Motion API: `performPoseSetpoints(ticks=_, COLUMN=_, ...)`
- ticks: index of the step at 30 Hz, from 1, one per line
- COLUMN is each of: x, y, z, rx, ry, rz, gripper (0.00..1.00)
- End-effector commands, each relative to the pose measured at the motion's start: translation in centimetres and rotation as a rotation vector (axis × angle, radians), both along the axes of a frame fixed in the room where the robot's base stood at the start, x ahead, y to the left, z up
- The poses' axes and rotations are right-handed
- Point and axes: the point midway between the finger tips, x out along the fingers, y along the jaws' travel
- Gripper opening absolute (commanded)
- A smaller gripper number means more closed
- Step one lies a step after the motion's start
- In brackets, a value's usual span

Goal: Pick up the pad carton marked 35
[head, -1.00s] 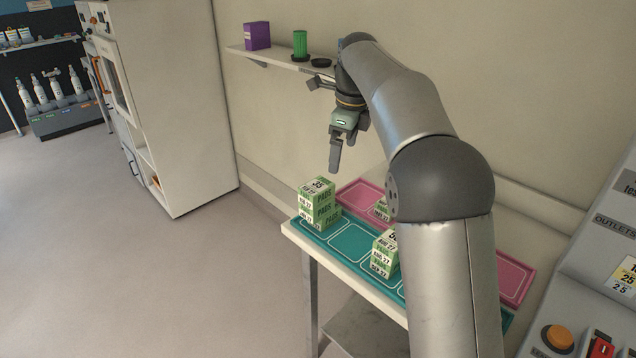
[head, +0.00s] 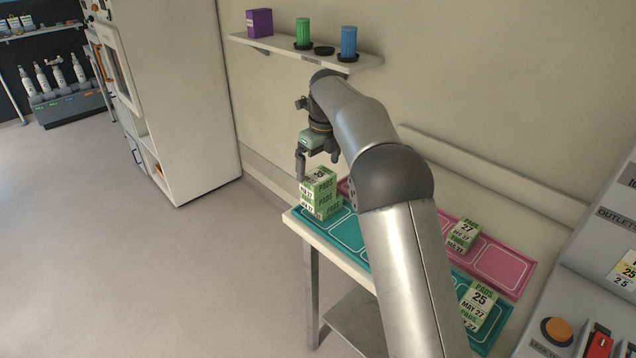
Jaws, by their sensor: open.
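The pad carton marked 35 (head: 322,178) is green and white and sits on top of a small stack of similar cartons (head: 324,208). The stack stands at the far left end of the teal tray (head: 350,225) on the table. My gripper (head: 315,168) is open and points down at this stack. One finger hangs by the left side of the top carton and partly covers its top. The other finger is hard to make out, and I cannot tell whether either touches the carton.
More pad cartons stand on the right, marked 27 (head: 463,235) on the pink tray (head: 505,268) and 25 (head: 480,300) on the teal tray. My arm hides the middle of the trays. A wall shelf (head: 350,62) with a purple box (head: 259,23) and green and blue canisters is behind.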

Motion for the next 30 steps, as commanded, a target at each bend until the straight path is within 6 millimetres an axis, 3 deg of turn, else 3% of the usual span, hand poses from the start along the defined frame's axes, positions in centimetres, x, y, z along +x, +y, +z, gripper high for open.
performPoseSetpoints(ticks=5, x=0.1, y=0.0, z=-1.0, rx=0.000, ry=0.001, rz=0.000, gripper=1.00)
performPoseSetpoints(ticks=15, x=0.7, y=0.2, z=-5.4, rx=-0.001, ry=0.002, rz=0.000, gripper=1.00)
performPoseSetpoints(ticks=23, x=0.8, y=0.3, z=-5.7, rx=-0.001, ry=-0.001, rz=0.000, gripper=1.00)
performPoseSetpoints(ticks=28, x=0.8, y=0.3, z=-5.7, rx=0.000, ry=0.000, rz=0.000, gripper=0.56)
performPoseSetpoints(ticks=29, x=0.8, y=0.3, z=-5.7, rx=0.000, ry=0.000, rz=0.000, gripper=0.49)
performPoseSetpoints(ticks=30, x=0.8, y=0.3, z=-5.7, rx=0.000, ry=0.000, rz=0.001, gripper=0.49)
